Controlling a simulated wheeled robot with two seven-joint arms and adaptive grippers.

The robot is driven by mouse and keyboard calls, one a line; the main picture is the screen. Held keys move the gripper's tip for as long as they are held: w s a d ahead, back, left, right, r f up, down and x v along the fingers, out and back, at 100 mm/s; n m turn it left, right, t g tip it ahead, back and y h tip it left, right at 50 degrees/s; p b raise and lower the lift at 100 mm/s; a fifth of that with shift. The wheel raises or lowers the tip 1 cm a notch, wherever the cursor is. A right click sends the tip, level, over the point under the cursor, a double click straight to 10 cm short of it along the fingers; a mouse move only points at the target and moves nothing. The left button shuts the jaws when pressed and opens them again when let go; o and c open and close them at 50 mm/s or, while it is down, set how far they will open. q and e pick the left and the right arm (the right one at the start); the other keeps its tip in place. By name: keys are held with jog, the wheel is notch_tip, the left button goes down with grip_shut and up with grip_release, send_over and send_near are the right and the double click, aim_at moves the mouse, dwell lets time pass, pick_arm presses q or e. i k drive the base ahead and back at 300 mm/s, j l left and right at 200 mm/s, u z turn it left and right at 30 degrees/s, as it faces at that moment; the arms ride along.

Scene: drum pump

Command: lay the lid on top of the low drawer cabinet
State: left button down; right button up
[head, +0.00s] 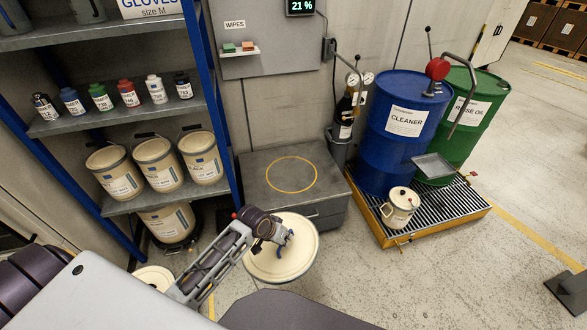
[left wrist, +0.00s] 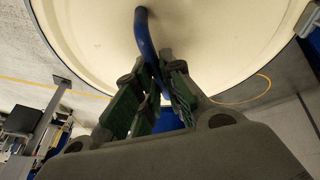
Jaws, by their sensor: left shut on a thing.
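The lid (head: 297,262) is a round cream disc with a blue handle, seen from above in the head view. My left gripper (head: 284,238) is shut on the handle. The left wrist view shows the blue handle (left wrist: 146,40) between the green-padded fingers (left wrist: 158,85), with the lid's cream face (left wrist: 90,45) filling the top. The low grey drawer cabinet (head: 325,197) stands behind the lid, its top bare but for a yellow ring (head: 291,190). The lid overlaps the cabinet's front lower edge in the picture; its height is hard to tell. My right gripper is out of view.
A blue-posted shelf (head: 115,120) with cans and pails stands left of the cabinet. Blue (head: 385,150) and green (head: 485,125) drums and a small cream pail (head: 400,210) stand on a grated pallet (head: 445,222) at right. A black-and-grey bottle holder (head: 340,135) rises behind the cabinet's right corner.

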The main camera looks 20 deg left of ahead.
aim_at(291, 185)
jog(key=i+j, duration=0.1)
jog(key=i, duration=0.65)
jog(key=i+j+u, duration=0.1)
jog(key=i+j, duration=0.55)
